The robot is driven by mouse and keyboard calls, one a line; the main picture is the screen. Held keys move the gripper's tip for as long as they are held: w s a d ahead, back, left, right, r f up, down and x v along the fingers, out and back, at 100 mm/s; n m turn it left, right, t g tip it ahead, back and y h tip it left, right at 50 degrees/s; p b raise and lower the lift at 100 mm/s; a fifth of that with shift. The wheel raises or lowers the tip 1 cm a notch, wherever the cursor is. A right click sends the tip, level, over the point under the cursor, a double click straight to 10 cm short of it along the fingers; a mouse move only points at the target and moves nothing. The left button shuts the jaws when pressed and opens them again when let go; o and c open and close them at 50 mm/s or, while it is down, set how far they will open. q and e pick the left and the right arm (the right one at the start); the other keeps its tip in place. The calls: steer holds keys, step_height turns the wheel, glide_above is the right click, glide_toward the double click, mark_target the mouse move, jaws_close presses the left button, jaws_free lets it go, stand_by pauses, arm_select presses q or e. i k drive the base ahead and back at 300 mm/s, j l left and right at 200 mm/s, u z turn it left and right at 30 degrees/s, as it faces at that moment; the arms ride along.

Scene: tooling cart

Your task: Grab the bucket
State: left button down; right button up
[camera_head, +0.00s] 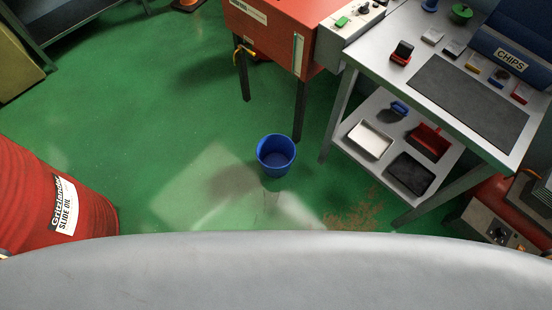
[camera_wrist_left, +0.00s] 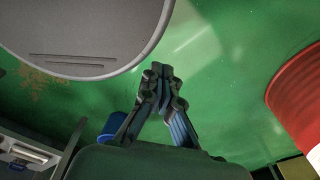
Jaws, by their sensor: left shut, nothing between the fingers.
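The blue bucket (camera_head: 276,156) stands upright on the green floor in the head view, in front of the orange-red machine and left of the metal cart. In the left wrist view the bucket (camera_wrist_left: 112,126) is partly hidden behind my left gripper. My left gripper (camera_wrist_left: 160,72) is shut and empty, with its fingertips together. It is apart from the bucket as far as the picture shows. Neither gripper shows clearly in the head view, and my right gripper is not in view.
A red drum (camera_head: 58,200) labelled slide oil stands at the left. A metal cart (camera_head: 345,75) with tools and trays is at the right. The orange-red machine (camera_head: 270,35) stands on dark legs behind the bucket. The green floor (camera_head: 150,120) between drum and bucket is clear.

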mark_target(275, 153)
steer(key=i+j, duration=0.65)
steer(key=j, duration=0.15)
